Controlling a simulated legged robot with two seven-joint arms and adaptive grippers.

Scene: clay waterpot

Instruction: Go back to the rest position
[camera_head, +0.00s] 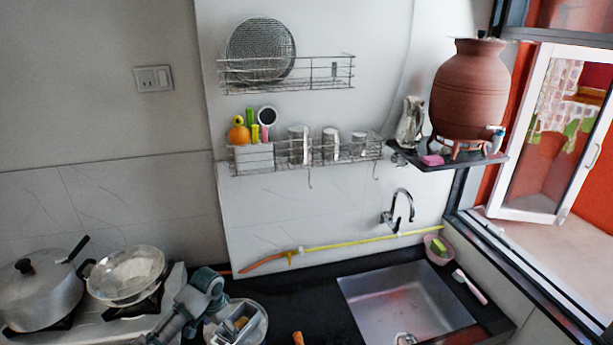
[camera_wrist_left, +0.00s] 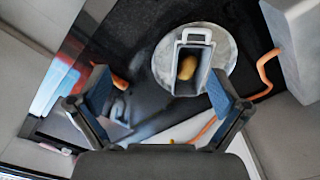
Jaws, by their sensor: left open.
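My left gripper (camera_wrist_left: 160,90) is open, its two blue-padded fingers wide apart with nothing between them. In the head view my left arm (camera_head: 190,305) comes in from the lower left, beside the round metal plate (camera_head: 262,327). A grey handled container (camera_wrist_left: 196,38) stands on this plate in the wrist view, beyond the fingertips. A yellowish-brown piece (camera_wrist_left: 187,68) lies in the container. My right gripper is not in view.
The stove at left holds a lidded pot (camera_head: 40,297) and a metal pan (camera_head: 126,277). An orange piece (camera_head: 298,338) lies on the black counter, left of the sink (camera_head: 410,300). A clay waterpot (camera_head: 468,90) stands on the wall shelf at right.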

